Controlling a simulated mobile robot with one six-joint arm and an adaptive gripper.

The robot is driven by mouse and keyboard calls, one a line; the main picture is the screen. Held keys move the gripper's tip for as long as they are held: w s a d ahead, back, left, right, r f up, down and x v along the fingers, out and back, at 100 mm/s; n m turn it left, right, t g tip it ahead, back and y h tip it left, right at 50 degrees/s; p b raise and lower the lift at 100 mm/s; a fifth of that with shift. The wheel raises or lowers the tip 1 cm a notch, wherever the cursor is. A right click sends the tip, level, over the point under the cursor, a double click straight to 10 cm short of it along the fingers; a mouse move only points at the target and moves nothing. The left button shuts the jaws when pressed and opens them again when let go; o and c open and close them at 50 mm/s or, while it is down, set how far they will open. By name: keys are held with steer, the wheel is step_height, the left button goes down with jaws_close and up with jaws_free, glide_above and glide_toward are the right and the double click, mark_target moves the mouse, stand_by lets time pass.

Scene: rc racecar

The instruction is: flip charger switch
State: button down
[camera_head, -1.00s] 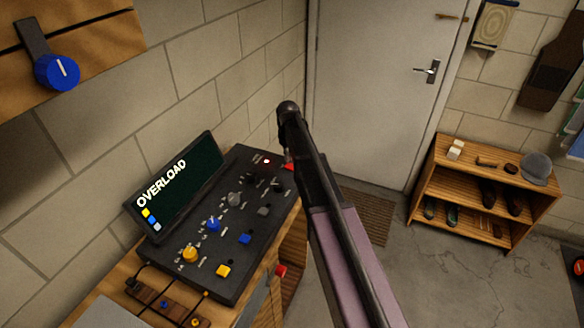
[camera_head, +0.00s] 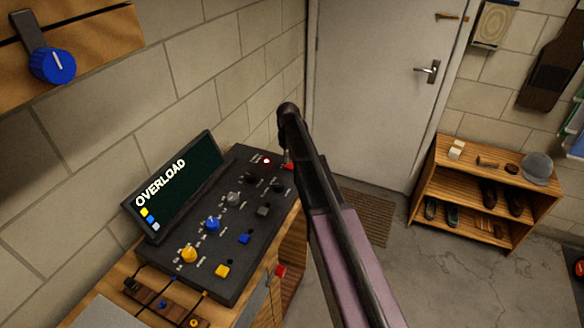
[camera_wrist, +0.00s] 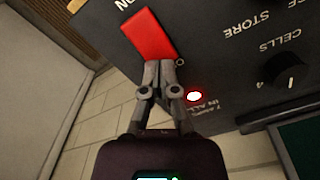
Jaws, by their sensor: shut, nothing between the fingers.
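A red switch (camera_wrist: 148,35) stands on the dark control panel (camera_wrist: 210,50) in the wrist view, with letters partly showing at its far end. In the head view only a small red part of it (camera_head: 289,166) shows beside my arm. My gripper (camera_wrist: 160,66) is shut and empty, its tips at the near end of the red switch. I cannot tell whether they touch it. A lit red lamp (camera_wrist: 194,96) is just right of the fingers; it also shows in the head view (camera_head: 266,160). The fingers are mostly hidden by my arm in the head view.
The panel carries a black knob (camera_wrist: 290,72), a blue knob (camera_head: 212,223) and a yellow knob (camera_head: 188,255). A screen (camera_head: 175,188) reading "OVERLOAD" stands behind them against the wall. A door (camera_head: 375,90) and a wooden shelf (camera_head: 470,210) are farther off.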

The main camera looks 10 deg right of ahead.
mark_target(288, 165)
steer(key=shift+f+b, duration=0.8)
stand_by(0.7)
steer(key=shift+r+p, duration=3.55)
steer(key=s+m, duration=0.4)
steer(key=s, duration=2.5)
steer(key=shift+f+m, duration=0.25)
steer(key=shift+m, duration=0.15)
